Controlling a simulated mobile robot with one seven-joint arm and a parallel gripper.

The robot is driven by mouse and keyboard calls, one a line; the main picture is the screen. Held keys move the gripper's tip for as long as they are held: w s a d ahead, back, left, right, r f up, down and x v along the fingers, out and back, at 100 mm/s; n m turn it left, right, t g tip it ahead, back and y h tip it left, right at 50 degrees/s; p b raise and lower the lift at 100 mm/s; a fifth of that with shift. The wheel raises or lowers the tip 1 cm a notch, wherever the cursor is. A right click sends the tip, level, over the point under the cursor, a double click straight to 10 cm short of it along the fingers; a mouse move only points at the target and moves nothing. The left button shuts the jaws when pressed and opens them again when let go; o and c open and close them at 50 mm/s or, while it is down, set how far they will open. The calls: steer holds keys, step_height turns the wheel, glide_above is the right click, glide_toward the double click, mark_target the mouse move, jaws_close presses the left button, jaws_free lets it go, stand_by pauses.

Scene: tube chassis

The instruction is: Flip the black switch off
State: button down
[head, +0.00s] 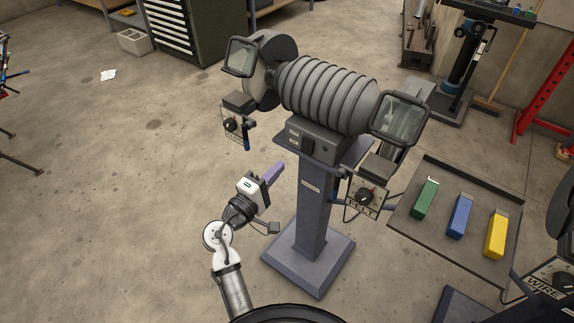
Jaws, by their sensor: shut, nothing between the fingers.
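A grey bench grinder (328,97) with a ribbed body stands on a dark pedestal (312,205). Its base front carries small light labels and a dark patch that looks like the black switch (307,145). The switch is too small to tell its position. My gripper (279,168) is shut and empty, to the left of the pedestal and below the grinder's base in the picture. Its purple-grey fingers point up and right towards the grinder. It looks apart from the grinder and the switch.
Clear eye shields (400,119) stick out at both ends of the grinder. A dial box marked FELT (364,197) hangs at right, another (235,124) at left. A tray (408,228) with green, blue and yellow bars stands right. The floor at left is mostly free.

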steer(key=shift+s+a+r, duration=0.15)
steer(key=shift+s+a, duration=0.3)
steer(key=shift+s, duration=0.25)
steer(key=shift+s+a+r, duration=0.15)
steer(key=shift+s+a, duration=0.3)
steer(key=shift+s, duration=0.2)
